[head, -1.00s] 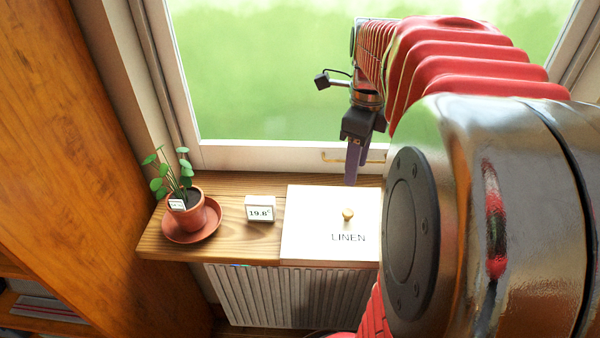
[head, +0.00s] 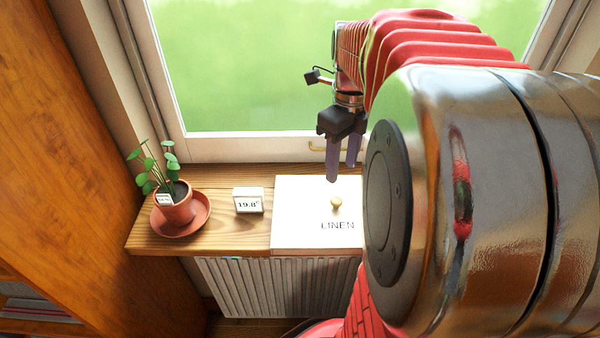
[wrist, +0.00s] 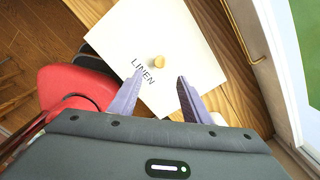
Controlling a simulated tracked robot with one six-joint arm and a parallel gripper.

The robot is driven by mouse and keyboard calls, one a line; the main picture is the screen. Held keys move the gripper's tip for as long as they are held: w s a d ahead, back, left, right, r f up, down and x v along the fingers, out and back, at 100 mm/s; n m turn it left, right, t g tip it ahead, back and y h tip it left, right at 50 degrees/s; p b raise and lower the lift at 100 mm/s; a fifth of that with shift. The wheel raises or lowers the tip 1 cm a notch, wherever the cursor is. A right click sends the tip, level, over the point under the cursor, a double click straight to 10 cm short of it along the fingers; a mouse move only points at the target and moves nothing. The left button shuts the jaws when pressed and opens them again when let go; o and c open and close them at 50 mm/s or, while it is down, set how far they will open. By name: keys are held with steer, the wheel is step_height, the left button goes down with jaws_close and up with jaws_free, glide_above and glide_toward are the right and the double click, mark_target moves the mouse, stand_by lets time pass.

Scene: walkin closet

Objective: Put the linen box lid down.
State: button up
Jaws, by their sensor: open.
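The linen box lid (head: 295,220) is a white square panel marked LINEN with a small brass knob (head: 336,203). It lies flat at the wooden sill, and its right side is hidden behind my arm in the head view. The lid also shows in the wrist view (wrist: 143,45), with its knob (wrist: 159,62) ahead of the fingertips and roughly between their lines. My gripper (head: 343,172) has two purple fingers, apart and empty, above the lid's back part. In the wrist view my gripper (wrist: 157,82) is open, with nothing between the fingers.
A potted plant (head: 174,205) on a terracotta saucer and a small display reading 19.8 (head: 249,200) stand left of the lid on the sill (head: 225,232). A radiator (head: 270,285) is below. The window (head: 240,65) with its brass handle is behind.

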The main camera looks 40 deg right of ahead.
glide_above(337, 199)
step_height(337, 199, down, 6)
steer(key=shift+r, duration=0.15)
steer(key=shift+f, duration=2.6)
jaws_close()
